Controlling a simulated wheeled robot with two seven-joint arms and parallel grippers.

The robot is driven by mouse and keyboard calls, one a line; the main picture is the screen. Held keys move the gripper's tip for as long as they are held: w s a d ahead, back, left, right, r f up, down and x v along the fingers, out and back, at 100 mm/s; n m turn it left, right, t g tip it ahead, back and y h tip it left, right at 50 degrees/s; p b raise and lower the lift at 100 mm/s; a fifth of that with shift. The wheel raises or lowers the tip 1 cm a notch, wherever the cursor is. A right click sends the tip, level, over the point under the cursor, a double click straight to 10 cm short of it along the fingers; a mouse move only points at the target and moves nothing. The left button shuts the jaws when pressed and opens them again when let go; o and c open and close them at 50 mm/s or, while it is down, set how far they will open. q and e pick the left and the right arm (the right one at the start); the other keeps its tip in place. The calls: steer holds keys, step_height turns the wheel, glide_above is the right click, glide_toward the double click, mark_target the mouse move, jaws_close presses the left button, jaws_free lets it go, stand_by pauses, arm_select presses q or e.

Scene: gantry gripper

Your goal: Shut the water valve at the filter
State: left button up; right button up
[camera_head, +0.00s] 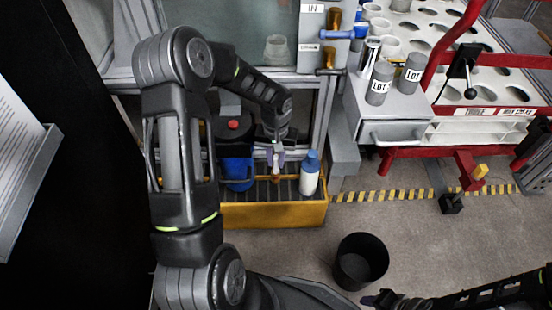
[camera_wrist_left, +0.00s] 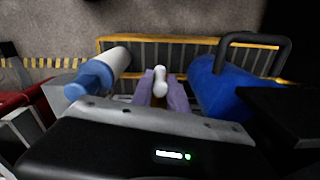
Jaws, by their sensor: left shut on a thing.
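My left gripper (camera_head: 276,158) reaches down above the yellow crate's grating, between a blue container and a white filter cylinder (camera_head: 310,176) with a blue top. Its pale purple fingers, also in the left wrist view (camera_wrist_left: 162,92), are closed around a small white handle (camera_wrist_left: 160,79), which looks like the water valve's. Brownish metal shows just below the fingertips in the head view. The filter also shows left of the fingers in the wrist view (camera_wrist_left: 105,72). The valve body is mostly hidden. My right gripper (camera_head: 378,300) is low at the bottom edge; its jaw opening is unclear.
The blue container (camera_head: 237,172) stands close left of my left gripper. The yellow crate (camera_head: 270,215) has a raised rim. A black bin (camera_head: 360,261) stands on the floor. A red-framed rack (camera_head: 450,90) and grey drawer (camera_head: 395,133) are at right.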

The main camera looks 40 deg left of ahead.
arm_select(q)
jaws_close()
steer(key=shift+d, duration=0.1)
steer(key=shift+w+d+f+g+y+b, duration=0.1)
steer(key=shift+w+d+g+y+b, duration=0.15)
steer(key=shift+g+y+b, duration=0.55)
steer(key=shift+w+d+f+g+y, duration=0.15)
steer(key=shift+g+y, duration=0.5)
steer(key=shift+y, duration=0.35)
steer(key=shift+w+d+r+g+y, duration=0.15)
steer(key=shift+g+y, duration=0.5)
steer(key=shift+y, duration=0.35)
steer(key=shift+s+f, duration=0.1)
steer(key=o, duration=0.6)
jaws_free()
